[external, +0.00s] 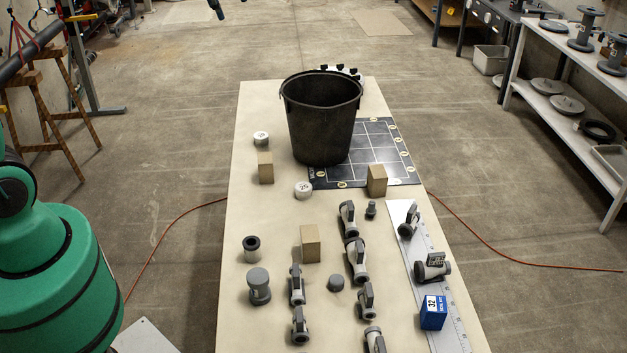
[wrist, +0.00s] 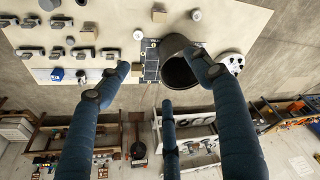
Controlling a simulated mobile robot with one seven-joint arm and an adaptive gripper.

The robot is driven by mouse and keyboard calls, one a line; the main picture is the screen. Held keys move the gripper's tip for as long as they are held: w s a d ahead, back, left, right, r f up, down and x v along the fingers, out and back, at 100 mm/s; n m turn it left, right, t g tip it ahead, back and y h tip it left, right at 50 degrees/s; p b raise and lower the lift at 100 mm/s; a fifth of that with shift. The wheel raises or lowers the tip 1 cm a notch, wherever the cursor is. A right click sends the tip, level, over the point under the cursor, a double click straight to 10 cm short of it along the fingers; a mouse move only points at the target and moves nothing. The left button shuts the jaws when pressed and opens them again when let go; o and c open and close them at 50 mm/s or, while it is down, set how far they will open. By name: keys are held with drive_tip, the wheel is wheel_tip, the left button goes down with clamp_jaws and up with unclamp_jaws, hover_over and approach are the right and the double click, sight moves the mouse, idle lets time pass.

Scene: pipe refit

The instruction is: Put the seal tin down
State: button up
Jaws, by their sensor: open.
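Two small white round tins stand on the long pale table, one left of the black bucket (external: 261,138) and one nearer the front (external: 303,190). They also show in the wrist view, one near the top (wrist: 196,15) and one left of the bucket (wrist: 138,34). I cannot tell which is the seal tin, as no label is readable. My gripper (wrist: 157,68) shows in the wrist view with its blue fingers spread wide and nothing between them. One finger overlaps the bucket in that picture. The gripper is out of the external view.
The black bucket (external: 318,125) stands on a dark gridded mat (external: 384,150). Wooden blocks (external: 310,243), several grey valves (external: 356,260) and a blue box (external: 433,313) crowd the near table. A white disc with dark knobs (wrist: 232,62) lies beyond the bucket. The table's left strip is mostly clear.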

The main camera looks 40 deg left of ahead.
drive_tip(key=s+f+t+b, duration=0.1)
drive_tip(key=s+f+b, duration=0.3)
drive_tip(key=s, duration=1.2)
drive_tip(key=s+f+m+t+b, duration=0.1)
drive_tip(key=s+f+b, duration=0.3)
drive_tip(key=s+f, duration=0.5)
drive_tip(key=s, duration=0.8)
drive_tip(key=shift+a+f, duration=0.3)
drive_tip(key=shift+f, duration=0.1)
wheel_tip(320, 180, down, 12)
drive_tip(key=b, duration=1.2)
